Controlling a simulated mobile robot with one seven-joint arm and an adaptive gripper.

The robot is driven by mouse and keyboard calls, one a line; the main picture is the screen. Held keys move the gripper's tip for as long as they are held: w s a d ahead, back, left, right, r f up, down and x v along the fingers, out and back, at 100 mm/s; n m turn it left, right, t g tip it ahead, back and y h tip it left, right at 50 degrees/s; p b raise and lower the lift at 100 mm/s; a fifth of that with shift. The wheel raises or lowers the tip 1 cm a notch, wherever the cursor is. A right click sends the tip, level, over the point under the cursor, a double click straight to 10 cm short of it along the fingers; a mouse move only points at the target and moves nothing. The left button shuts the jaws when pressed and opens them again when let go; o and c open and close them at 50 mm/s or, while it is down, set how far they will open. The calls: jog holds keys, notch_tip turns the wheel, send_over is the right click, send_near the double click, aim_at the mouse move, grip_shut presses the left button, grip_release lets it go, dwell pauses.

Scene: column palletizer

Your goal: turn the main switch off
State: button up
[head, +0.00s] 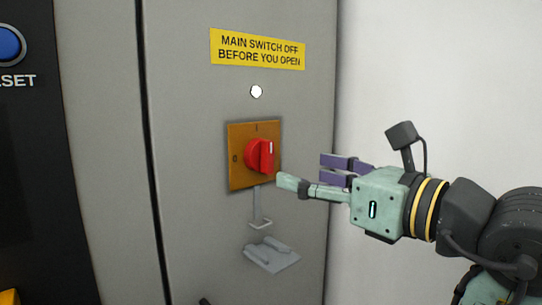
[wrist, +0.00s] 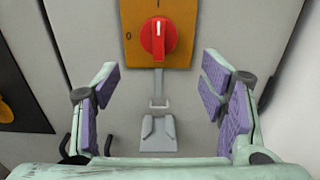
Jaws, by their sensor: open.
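The main switch (head: 259,155) is a red rotary knob on a yellow-orange plate (head: 240,180) on the grey cabinet. The plate carries an "I" mark at the top and a "0" at the left. In the wrist view, the knob (wrist: 158,38) stands upright with its white line pointing up to the "I". My gripper (head: 300,172) is open and empty, just right of the knob in the head view. In the wrist view, its purple-padded fingers (wrist: 160,85) are spread on both sides, and the knob is ahead, between and beyond them, apart from both.
A yellow label (head: 258,49) and a white round lamp (head: 256,91) sit above the switch. A metal hasp (head: 260,222) and a grey bracket (head: 271,256) are below it. A dark panel with a blue button (head: 10,45) is at left. A bare white wall lies right.

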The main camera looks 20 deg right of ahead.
aim_at(271, 163)
jog(key=p+x, duration=0.2)
jog(key=x, duration=0.7)
jog(key=shift+w+a, duration=0.1)
jog(key=shift+a, duration=0.05)
jog(key=shift+c, duration=0.2)
jog(key=c, duration=1.1)
